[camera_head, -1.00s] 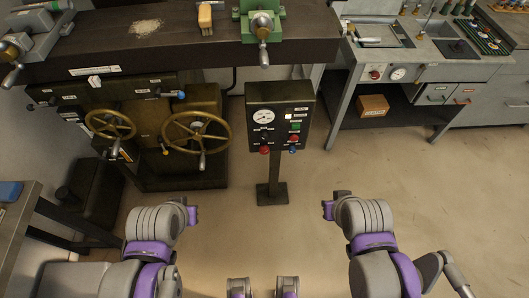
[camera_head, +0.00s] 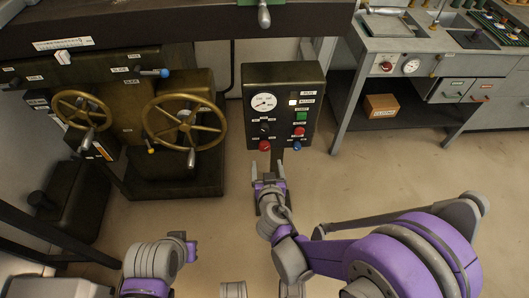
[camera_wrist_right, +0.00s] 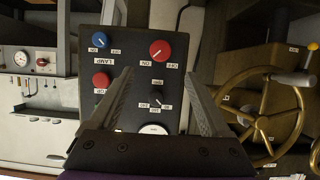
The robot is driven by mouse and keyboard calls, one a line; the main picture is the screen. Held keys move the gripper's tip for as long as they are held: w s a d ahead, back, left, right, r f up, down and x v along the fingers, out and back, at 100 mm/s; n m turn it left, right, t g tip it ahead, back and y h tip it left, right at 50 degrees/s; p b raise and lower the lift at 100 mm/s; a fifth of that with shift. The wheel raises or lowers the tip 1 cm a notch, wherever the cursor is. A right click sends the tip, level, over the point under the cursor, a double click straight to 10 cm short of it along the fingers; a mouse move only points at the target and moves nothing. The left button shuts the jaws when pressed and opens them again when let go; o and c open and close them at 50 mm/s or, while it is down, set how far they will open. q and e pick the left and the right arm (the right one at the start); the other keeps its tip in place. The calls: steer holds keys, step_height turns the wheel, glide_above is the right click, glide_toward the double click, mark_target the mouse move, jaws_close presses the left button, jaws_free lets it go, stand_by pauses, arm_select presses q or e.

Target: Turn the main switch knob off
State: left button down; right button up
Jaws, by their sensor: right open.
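The control panel (camera_head: 283,84) is a dark box on a post. Its red knob with ON and OFF labels (camera_wrist_right: 160,50) shows in the right wrist view, and the lower left red knob shows in the head view (camera_head: 265,146). Its label name is not readable, so I cannot confirm it is the main switch. My right gripper (camera_head: 267,168) is open and empty, just below the panel in the head view. In the wrist view its fingertips (camera_wrist_right: 158,76) are spread, with the red knob beyond them. My left gripper (camera_head: 191,247) is low on the left, its fingers unclear.
Close by on the panel are a black selector (camera_wrist_right: 157,98), a blue knob (camera_wrist_right: 100,40), another red control (camera_wrist_right: 102,80) and a gauge (camera_head: 263,102). Brass handwheels (camera_head: 186,121) stand left of the panel. A grey bench (camera_head: 432,62) is at right. The floor between is clear.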

mark_target(265, 147)
steer(key=b+x, duration=0.2)
steer(key=x, duration=0.8)
steer(key=shift+w+f, duration=0.1)
steer(key=shift+w, duration=0.25)
steer(key=shift+c, duration=0.4)
jaws_close()
